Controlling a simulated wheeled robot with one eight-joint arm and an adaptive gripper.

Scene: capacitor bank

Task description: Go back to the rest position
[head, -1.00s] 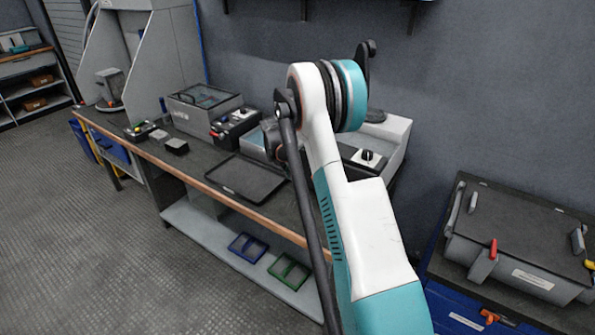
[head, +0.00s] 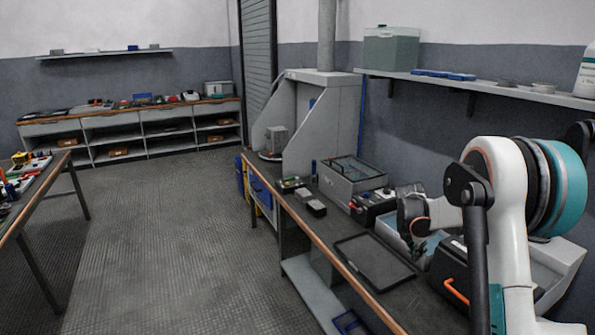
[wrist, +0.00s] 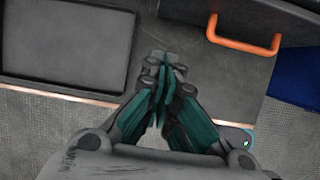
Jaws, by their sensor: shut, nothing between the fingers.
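My gripper (wrist: 163,75) is in the middle of the wrist view, pointing down over the dark workbench top. Its teal-lined fingers meet at the tips and hold nothing. In the head view my arm rises at the right, and my gripper (head: 420,245) is partly hidden beside it, above the bench near a grey bin and a black case. The workbench (head: 322,238) runs along the wall with a wooden front edge.
A flat black tray (head: 374,262) lies on the bench; it fills the upper left of the wrist view (wrist: 65,45). A black case with an orange handle (head: 456,291) is close to my gripper. The floor (head: 170,235) at left is clear.

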